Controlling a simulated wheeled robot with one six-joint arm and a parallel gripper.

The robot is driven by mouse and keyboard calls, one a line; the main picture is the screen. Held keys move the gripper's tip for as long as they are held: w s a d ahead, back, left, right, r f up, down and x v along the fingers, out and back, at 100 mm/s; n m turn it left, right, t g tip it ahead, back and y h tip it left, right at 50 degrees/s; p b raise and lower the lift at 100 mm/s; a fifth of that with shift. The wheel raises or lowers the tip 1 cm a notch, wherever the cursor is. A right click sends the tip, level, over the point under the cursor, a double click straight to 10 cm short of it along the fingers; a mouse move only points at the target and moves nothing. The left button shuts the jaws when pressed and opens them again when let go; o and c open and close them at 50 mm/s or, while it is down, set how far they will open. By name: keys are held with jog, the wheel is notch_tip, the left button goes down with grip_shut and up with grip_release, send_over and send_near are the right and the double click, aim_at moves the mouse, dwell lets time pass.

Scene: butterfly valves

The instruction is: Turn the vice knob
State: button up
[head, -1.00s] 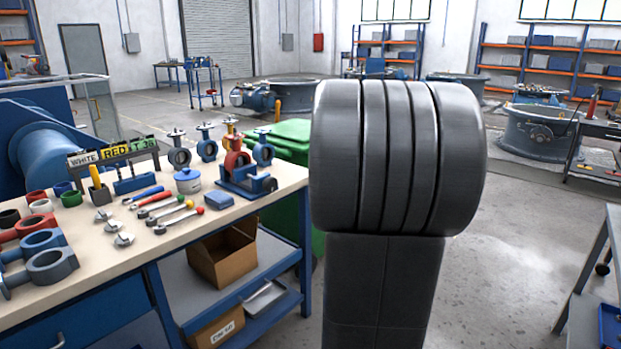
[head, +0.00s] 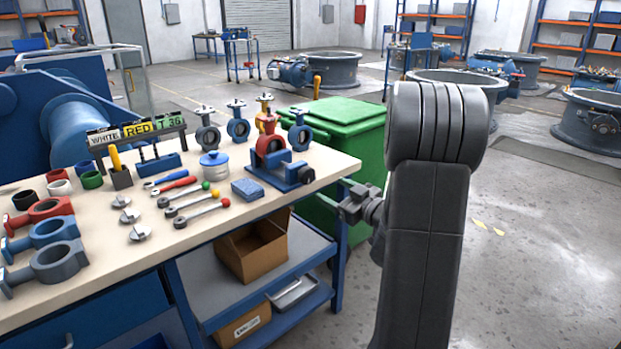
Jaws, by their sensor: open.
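The blue vice (head: 284,180) stands on the right end of the workbench top, with a red valve body (head: 270,146) at its back. The vice's knob (head: 307,175) is the round end piece on its right side. My gripper (head: 346,204) shows small beside my dark arm, just off the bench's right edge. It is to the right of the knob and lower in the picture, apart from it. It is open and nothing shows between its jaws. Part of the wrist is hidden behind my arm.
The workbench (head: 120,268) holds several valve bodies, wrenches, a blue-lidded pot (head: 214,165) and a blue block (head: 248,190). A green bin (head: 340,130) stands behind its right end. A cardboard box (head: 252,250) sits on the lower shelf. Floor to the right is open.

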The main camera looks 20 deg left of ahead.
aim_at(310, 178)
jog(key=b+x, duration=0.1)
jog(key=x, duration=0.9)
jog(key=shift+w+a, duration=0.2)
jog(key=shift+a, duration=0.15)
jog(key=c, duration=0.9)
jog(key=shift+c, duration=0.4)
